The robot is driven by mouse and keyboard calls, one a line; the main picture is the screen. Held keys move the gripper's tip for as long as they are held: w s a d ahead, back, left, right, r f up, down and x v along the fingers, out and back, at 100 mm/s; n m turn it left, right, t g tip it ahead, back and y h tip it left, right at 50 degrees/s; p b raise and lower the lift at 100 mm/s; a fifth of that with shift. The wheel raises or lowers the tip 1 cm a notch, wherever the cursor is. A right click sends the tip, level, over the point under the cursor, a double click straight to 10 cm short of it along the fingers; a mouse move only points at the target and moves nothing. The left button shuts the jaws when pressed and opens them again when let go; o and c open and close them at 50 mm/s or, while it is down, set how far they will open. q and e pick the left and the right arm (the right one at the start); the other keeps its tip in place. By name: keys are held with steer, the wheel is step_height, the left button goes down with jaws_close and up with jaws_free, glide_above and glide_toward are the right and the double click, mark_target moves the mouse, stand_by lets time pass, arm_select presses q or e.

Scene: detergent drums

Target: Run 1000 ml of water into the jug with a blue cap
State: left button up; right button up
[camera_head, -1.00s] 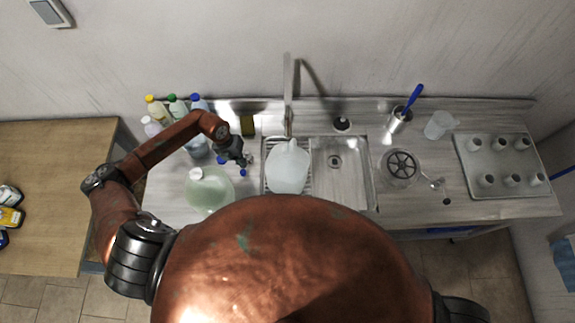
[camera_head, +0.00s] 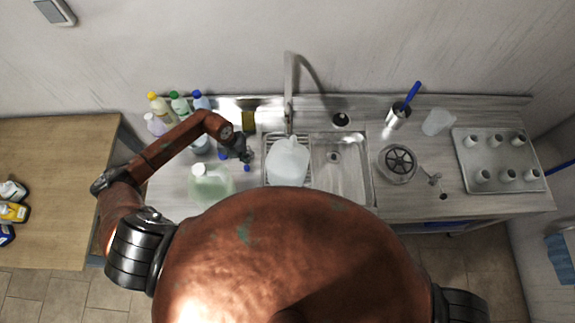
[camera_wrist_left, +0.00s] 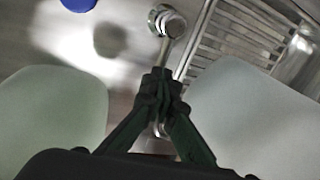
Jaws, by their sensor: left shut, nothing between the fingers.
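A translucent white jug (camera_head: 287,165) stands on the slatted rack in the left part of the sink, under the tall spout (camera_head: 289,90). It also shows at the right of the left wrist view (camera_wrist_left: 255,120). My left gripper (camera_head: 247,157) is over the counter at the sink's left edge, shut and empty. In the wrist view its fingertips (camera_wrist_left: 161,78) meet in front of a metal lever with a round knob (camera_wrist_left: 168,22); contact is unclear.
A white-capped drum of pale green liquid (camera_head: 212,183) stands left of the sink. Several bottles (camera_head: 178,103) stand behind my left arm. The right basin (camera_head: 340,175) is empty. A clear pitcher (camera_head: 437,122) and a tray of cups (camera_head: 462,178) are at the right.

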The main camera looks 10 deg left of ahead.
arm_select(q)
steer(key=o, duration=0.4)
steer(key=shift+s+d+f, duration=0.2)
steer(key=shift+s+f, duration=0.05)
steer(key=shift+f, duration=0.2)
steer(key=shift+w, duration=0.15)
steer(key=shift+r, duration=0.2)
steer(key=shift+d, duration=0.1)
steer(key=o, duration=0.6)
steer(key=shift+w+r, duration=0.1)
steer(key=shift+w, duration=0.05)
steer(key=shift+r, duration=0.15)
steer(key=shift+a+r+p, duration=0.2)
steer(key=shift+r+p, duration=0.65)
steer(key=shift+r, duration=0.2)
steer(key=shift+a+r+p, duration=0.15)
steer(key=shift+r+p, duration=0.65)
steer(key=shift+r, duration=0.25)
